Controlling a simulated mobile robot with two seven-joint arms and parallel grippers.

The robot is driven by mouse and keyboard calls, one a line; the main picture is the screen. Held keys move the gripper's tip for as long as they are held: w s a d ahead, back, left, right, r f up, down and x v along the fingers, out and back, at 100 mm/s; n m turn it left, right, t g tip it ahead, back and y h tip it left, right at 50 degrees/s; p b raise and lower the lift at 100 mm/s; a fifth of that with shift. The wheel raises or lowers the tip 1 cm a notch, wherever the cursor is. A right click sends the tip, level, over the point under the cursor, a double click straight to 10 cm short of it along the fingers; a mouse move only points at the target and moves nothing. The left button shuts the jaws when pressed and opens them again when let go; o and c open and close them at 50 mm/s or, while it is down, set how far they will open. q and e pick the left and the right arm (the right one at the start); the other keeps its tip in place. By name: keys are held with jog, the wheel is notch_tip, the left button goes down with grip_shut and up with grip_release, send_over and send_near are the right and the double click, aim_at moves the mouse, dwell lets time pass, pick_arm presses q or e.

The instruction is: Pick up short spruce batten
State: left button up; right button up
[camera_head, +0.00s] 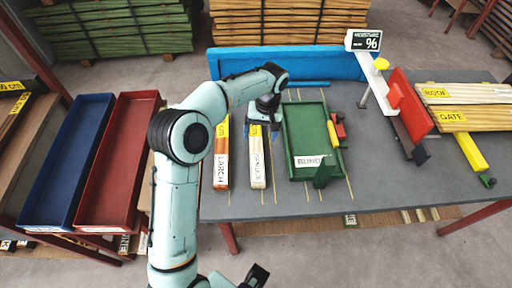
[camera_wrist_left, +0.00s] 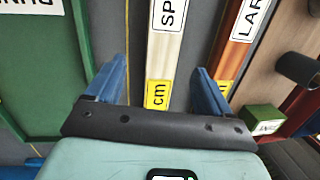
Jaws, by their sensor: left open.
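The short spruce batten (camera_head: 257,163) is pale wood with a white SPRUCE label and a yellow cm label. It lies lengthwise on the grey table, between the larch batten and the green tray. My left gripper (camera_head: 263,127) is over its far end. In the left wrist view, the spruce batten (camera_wrist_left: 162,60) runs between the two spread blue fingers of my left gripper (camera_wrist_left: 155,92). The fingers are open, and neither visibly touches it. A dark end piece of what seems to be my right arm shows at the bottom; its jaws cannot be made out.
The reddish larch batten (camera_head: 221,160) lies close on the left. The green tray (camera_head: 292,120) marked BUNDLE is close on the right. A blue beam (camera_head: 320,63) runs along the back. Blue (camera_head: 60,165) and red (camera_head: 118,165) trays stand left. A moisture display (camera_head: 363,40) is at the back right.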

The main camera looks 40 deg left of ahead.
aim_at(256, 145)
pick_arm(q)
jog(key=f, duration=0.5)
jog(key=shift+s+a+f, duration=0.15)
jog(key=shift+s+a, duration=0.2)
jog(key=shift+a, duration=0.05)
jog(key=c, duration=1.3)
jog(key=shift+o, duration=0.2)
